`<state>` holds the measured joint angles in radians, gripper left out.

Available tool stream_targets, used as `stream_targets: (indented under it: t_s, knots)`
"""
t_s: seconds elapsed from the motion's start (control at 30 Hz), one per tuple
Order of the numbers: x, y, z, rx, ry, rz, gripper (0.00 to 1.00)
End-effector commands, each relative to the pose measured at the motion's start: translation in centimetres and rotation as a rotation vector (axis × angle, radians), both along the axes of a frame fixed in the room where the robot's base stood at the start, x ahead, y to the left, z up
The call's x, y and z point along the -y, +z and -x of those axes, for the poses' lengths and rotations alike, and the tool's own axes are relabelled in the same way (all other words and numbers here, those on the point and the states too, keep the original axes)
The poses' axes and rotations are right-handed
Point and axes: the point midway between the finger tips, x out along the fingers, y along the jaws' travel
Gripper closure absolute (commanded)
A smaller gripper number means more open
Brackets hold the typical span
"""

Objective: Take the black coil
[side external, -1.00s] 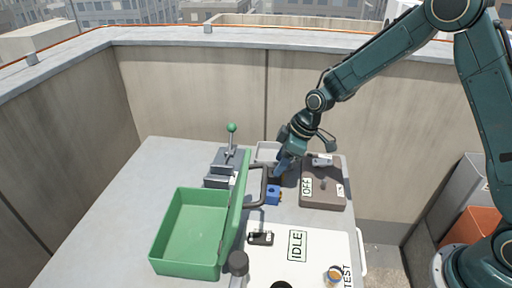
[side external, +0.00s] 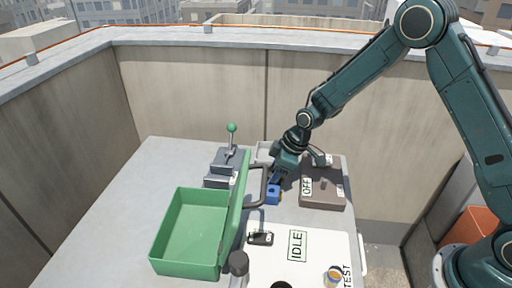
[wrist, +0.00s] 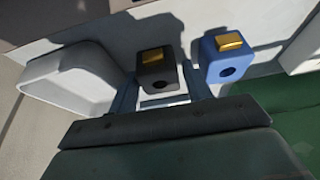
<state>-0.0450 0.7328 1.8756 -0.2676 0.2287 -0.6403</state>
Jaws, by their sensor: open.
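The black coil (wrist: 158,72) is a small dark block with a gold top piece and a round hole, seen in the wrist view. My gripper (wrist: 161,92) is open, with one finger to each side of the coil's near part. I cannot tell whether either finger touches it. A similar blue coil (wrist: 226,55) stands just right of the black one. In the side view my gripper (side external: 280,180) points down behind the blue coil (side external: 273,195), and the black coil is hidden there.
A green box (side external: 190,235) has its raised lid and dark handle (side external: 257,186) left of my gripper. A brown OFF unit (side external: 322,190) is to the right. A white tray (wrist: 70,85) lies left of the black coil. A white IDLE panel (side external: 310,255) is in front.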

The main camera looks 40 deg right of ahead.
Motion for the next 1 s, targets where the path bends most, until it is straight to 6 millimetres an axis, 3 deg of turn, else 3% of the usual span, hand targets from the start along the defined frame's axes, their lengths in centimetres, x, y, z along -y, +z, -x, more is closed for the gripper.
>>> stream_targets:
  t_s: [0.3, 0.5, 0.53, 1.0]
  knots:
    - [0.0, 0.0, 0.0, 0.0, 0.0, 0.0, 0.51]
    - [0.0, 0.0, 0.0, 0.0, 0.0, 0.0, 0.88]
    - [0.0, 0.1, 0.0, 0.001, 0.0, -0.001, 0.9]
    - [0.0, 1.0, -0.1, 0.004, 0.0, -0.001, 0.9]
